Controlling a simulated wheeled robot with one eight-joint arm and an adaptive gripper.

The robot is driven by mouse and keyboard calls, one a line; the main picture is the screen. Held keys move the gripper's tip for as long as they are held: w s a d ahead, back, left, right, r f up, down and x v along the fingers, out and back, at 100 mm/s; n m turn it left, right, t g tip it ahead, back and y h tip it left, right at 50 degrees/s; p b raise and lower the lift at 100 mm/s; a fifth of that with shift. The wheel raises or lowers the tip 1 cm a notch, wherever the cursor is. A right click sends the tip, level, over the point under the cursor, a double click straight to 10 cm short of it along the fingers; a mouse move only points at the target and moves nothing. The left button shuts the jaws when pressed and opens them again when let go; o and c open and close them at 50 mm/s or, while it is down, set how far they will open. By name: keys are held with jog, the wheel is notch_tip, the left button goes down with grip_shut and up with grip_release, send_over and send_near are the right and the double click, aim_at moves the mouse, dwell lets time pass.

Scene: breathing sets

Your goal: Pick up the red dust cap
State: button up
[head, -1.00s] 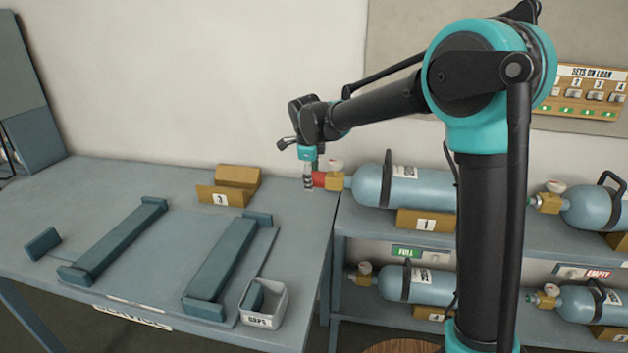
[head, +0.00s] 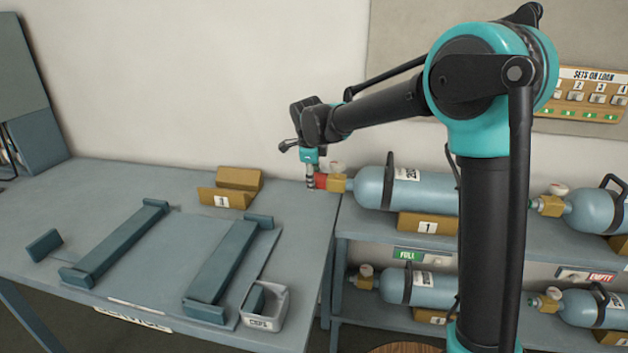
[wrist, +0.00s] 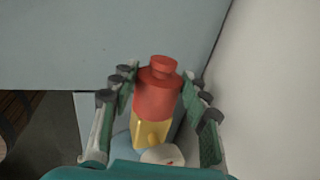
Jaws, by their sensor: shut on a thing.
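The red dust cap (head: 321,181) sits on the yellow valve block (head: 337,183) of the upper left blue cylinder (head: 385,188), which lies on its side on the shelf. My gripper (head: 311,184) is at the cap, pointing down, and is shut on it. In the wrist view the cap (wrist: 157,95) lies between the two finger rows of my gripper (wrist: 160,80), with the yellow block (wrist: 151,133) behind it. The cap is still against the block. Finger contact is not clearly visible.
The bench (head: 120,185) at left holds a cradle marked 3 (head: 228,198), two long rails, and a cap bin (head: 270,322) at its front right corner. Several more cylinders lie on the shelves (head: 390,228). The wall stands close behind the gripper.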

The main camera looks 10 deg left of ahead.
jog(key=s+a, duration=0.1)
jog(key=a, duration=0.4)
jog(key=s+a, duration=0.2)
jog(key=a, duration=0.4)
jog(key=s+a, duration=0.1)
jog(key=a, duration=0.5)
jog(key=shift+s+a+r, duration=0.1)
jog(key=shift+s+a, duration=0.1)
jog(key=shift+s, duration=0.15)
jog(key=shift+c, duration=0.8)
jog(key=shift+a, duration=3.35)
jog(key=shift+r, duration=0.1)
